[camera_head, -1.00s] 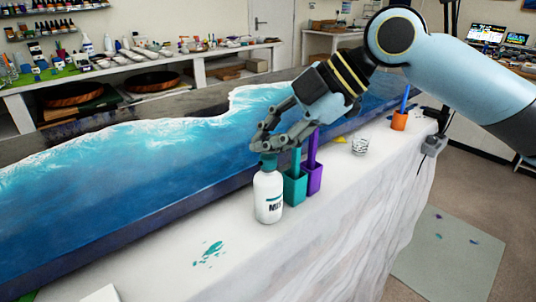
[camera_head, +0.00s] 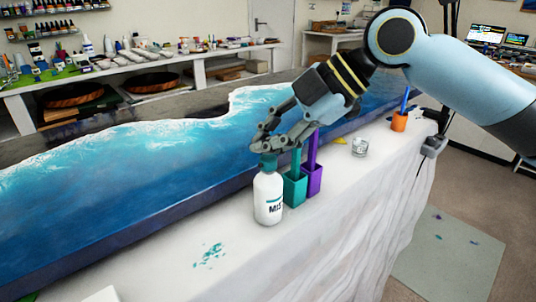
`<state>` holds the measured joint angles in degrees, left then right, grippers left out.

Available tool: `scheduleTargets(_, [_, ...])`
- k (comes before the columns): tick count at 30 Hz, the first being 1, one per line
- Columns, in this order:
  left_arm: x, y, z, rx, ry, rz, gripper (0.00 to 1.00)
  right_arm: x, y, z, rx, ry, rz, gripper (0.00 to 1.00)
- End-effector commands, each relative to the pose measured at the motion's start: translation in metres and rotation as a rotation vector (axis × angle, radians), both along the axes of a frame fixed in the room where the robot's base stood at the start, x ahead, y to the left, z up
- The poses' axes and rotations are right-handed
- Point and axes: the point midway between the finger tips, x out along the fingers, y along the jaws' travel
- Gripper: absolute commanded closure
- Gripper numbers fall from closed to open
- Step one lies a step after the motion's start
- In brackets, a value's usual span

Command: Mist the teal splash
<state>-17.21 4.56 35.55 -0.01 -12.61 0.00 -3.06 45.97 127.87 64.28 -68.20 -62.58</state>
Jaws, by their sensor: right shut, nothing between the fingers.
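The teal splash (camera_head: 209,256) is a patch of small teal flecks on the white-covered table edge, with white showing between them. A white mist bottle (camera_head: 268,196) with a teal cap (camera_head: 268,161) stands upright behind it and to the right. My right gripper (camera_head: 259,145) is shut and empty, with its fingertips just over the cap. I cannot tell whether they touch the cap. My left gripper is out of view.
A teal holder (camera_head: 295,189) and a purple holder (camera_head: 313,181) stand close to the bottle's right. A clear cup (camera_head: 360,147) and an orange holder (camera_head: 399,122) stand farther along. The blue resin slab (camera_head: 110,215) lies behind. The cover around the splash is mostly clear.

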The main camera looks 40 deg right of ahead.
Motion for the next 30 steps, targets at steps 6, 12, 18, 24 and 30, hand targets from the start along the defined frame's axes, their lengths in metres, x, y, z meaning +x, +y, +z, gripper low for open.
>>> scheduleTargets(6, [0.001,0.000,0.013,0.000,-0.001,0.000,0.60,0.000,0.000,0.015,0.000,-0.001,0.000,1.00])
scheduleTargets(12, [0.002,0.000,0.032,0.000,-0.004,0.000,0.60,0.000,0.000,0.039,-0.002,-0.002,0.000,1.00])
scheduleTargets(18, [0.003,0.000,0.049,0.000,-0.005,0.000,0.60,0.000,0.000,0.059,0.000,-0.001,0.000,1.00])
scheduleTargets(24, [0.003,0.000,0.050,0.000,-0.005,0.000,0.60,0.000,0.000,0.060,0.000,0.000,0.000,1.00])
scheduleTargets(30, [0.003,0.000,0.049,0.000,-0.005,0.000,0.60,0.000,0.000,0.060,0.000,0.000,0.000,1.00])
